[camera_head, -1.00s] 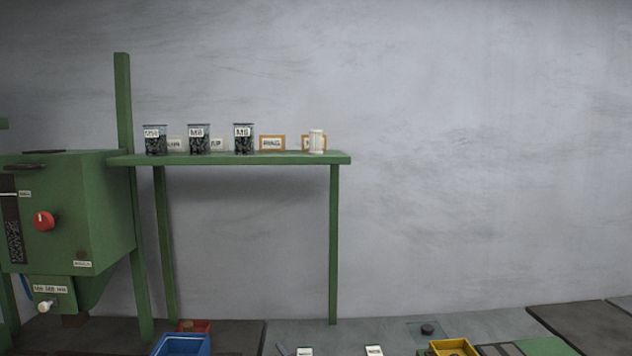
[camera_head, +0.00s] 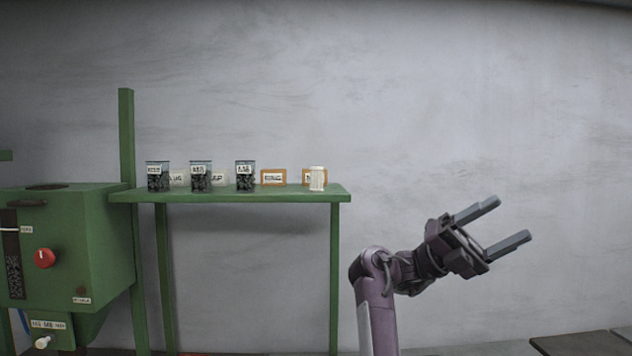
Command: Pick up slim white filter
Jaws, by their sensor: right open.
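The slim white filter (camera_head: 317,179) is a small, upright white cylinder with a ribbed side. It stands near the right end of the green shelf (camera_head: 240,197), in front of an orange-framed label. My right gripper (camera_head: 507,223) is open and empty. It is to the right of the shelf and lower than the filter, well apart from it, with its fingers pointing right and slightly up. My left gripper is not in view.
Several clear jars of dark parts (camera_head: 201,177) stand on the shelf left of the filter. An orange-framed card (camera_head: 273,177) stands between jars and filter. A green machine (camera_head: 68,240) with a red knob is at left. Bare wall lies right of the shelf.

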